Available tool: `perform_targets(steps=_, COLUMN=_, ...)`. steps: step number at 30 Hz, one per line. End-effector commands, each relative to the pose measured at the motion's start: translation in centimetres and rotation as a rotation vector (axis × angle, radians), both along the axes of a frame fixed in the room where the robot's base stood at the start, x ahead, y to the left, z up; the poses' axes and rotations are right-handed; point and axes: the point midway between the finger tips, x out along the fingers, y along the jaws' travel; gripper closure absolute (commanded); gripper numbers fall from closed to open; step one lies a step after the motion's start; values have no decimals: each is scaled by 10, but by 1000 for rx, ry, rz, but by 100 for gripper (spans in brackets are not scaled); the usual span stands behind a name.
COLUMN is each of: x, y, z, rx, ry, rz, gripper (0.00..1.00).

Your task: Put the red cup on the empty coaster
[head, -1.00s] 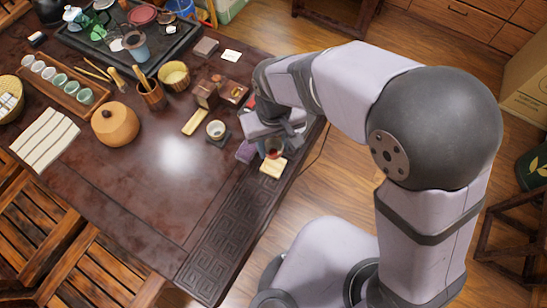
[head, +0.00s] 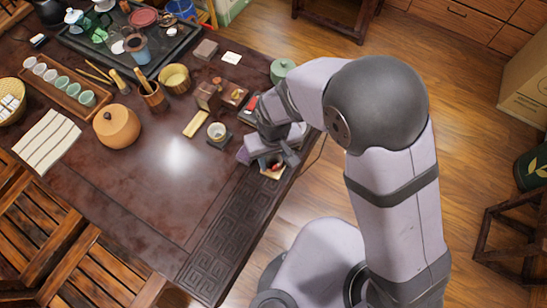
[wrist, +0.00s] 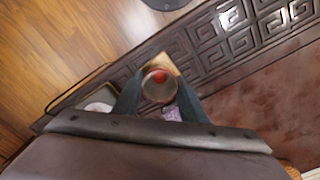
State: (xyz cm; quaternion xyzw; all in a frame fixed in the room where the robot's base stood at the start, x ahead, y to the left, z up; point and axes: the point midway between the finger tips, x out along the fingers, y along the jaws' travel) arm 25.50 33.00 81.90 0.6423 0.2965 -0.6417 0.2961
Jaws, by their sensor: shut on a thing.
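My gripper (head: 272,161) is at the right edge of the tea table, its fingers closed around the red cup (head: 273,168). In the wrist view, the cup (wrist: 158,86) sits between the two fingertips (wrist: 160,96), with red showing inside its round rim. A pale tan coaster (head: 270,176) lies beneath the cup, and its corner (wrist: 183,61) sticks out past the cup in the wrist view. I cannot tell whether the cup touches it. A purple patch (wrist: 172,114) shows beside the right finger. A pale cup (head: 216,130) stands on a dark coaster (head: 219,142) to the left.
A tan block (head: 195,123), a wooden box (head: 208,93) and a green lidded jar (head: 283,69) stand behind. A round wooden jar (head: 116,126) is further left. The table (head: 150,200) is clear at the front, with a carved border by its right edge.

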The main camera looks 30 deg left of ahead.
Motion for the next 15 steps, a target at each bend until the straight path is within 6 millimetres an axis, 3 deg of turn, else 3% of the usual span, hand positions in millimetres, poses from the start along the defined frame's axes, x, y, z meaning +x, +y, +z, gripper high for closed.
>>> perform_targets(steps=8, x=0, y=0, z=-4, rx=0, ry=0, rz=0, gripper=84)
perform_targets(steps=9, x=0, y=0, z=-3, rx=0, ry=0, rz=0, gripper=55)
perform_targets(steps=10, x=0, y=0, z=-3, rx=0, ry=0, rz=0, gripper=48)
perform_targets(steps=11, x=0, y=0, z=-3, rx=0, ry=0, rz=0, gripper=43)
perform_targets(steps=15, x=0, y=0, z=-3, rx=0, ry=0, rz=0, gripper=43)
